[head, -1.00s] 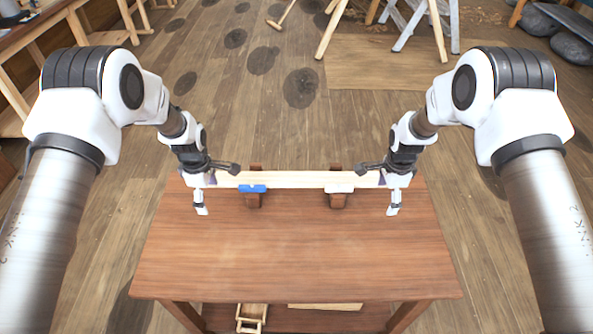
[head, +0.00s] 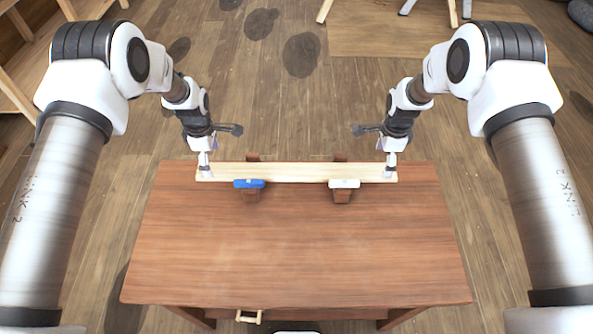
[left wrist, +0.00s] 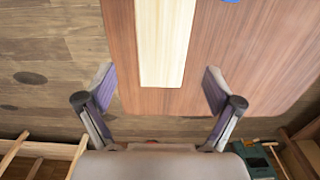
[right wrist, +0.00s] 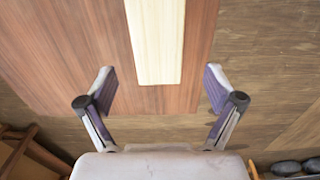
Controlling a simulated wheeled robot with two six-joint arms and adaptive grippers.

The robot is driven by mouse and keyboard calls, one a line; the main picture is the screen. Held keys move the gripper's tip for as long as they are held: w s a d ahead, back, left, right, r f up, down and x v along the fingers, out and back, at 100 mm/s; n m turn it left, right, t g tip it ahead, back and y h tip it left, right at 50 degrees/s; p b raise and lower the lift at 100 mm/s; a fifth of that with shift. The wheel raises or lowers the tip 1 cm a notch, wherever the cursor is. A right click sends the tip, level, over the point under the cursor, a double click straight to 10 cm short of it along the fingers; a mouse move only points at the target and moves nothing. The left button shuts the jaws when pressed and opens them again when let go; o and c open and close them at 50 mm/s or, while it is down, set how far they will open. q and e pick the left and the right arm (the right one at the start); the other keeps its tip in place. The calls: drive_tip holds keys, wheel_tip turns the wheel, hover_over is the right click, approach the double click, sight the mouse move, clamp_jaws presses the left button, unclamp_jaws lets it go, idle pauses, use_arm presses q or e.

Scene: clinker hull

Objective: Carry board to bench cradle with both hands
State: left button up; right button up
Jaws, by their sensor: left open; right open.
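The pale wooden board (head: 297,173) lies across the two cradle supports near the far edge of the bench (head: 297,250). The left support has a blue block (head: 249,184) at its front, the right one a white block (head: 344,184). My left gripper (head: 206,172) is at the board's left end and my right gripper (head: 390,172) at its right end. In the left wrist view the board (left wrist: 163,45) ends ahead of the open fingers (left wrist: 157,92). In the right wrist view the board (right wrist: 156,40) also ends ahead of open, empty fingers (right wrist: 159,92).
The bench top in front of the board is bare. A small wooden frame (head: 248,316) shows below the bench's near edge. Wooden shelving (head: 15,85) stands at the far left. Trestle legs (head: 452,12) show at the top. The floor beyond the bench is open.

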sight(215, 170)
use_arm(q)
drive_tip(key=f, duration=0.3)
drive_tip(key=shift+s+f, duration=0.15)
drive_tip(key=shift+s, duration=0.05)
use_arm(e)
drive_tip(key=f, duration=0.3)
drive_tip(key=shift+s+f, duration=0.15)
drive_tip(key=shift+s, duration=0.05)
use_arm(q)
drive_tip(key=shift+w+f, duration=0.1)
drive_tip(key=shift+f, duration=0.2)
use_arm(e)
drive_tip(key=shift+w+f, duration=0.1)
drive_tip(key=shift+f, duration=0.2)
use_arm(q)
drive_tip(key=c, duration=1.5)
use_arm(e)
drive_tip(key=shift+r, duration=0.1)
drive_tip(key=c, duration=1.5)
use_arm(q)
drive_tip(key=shift+o, duration=0.2)
drive_tip(key=shift+r, duration=0.1)
use_arm(e)
drive_tip(key=shift+o, duration=0.2)
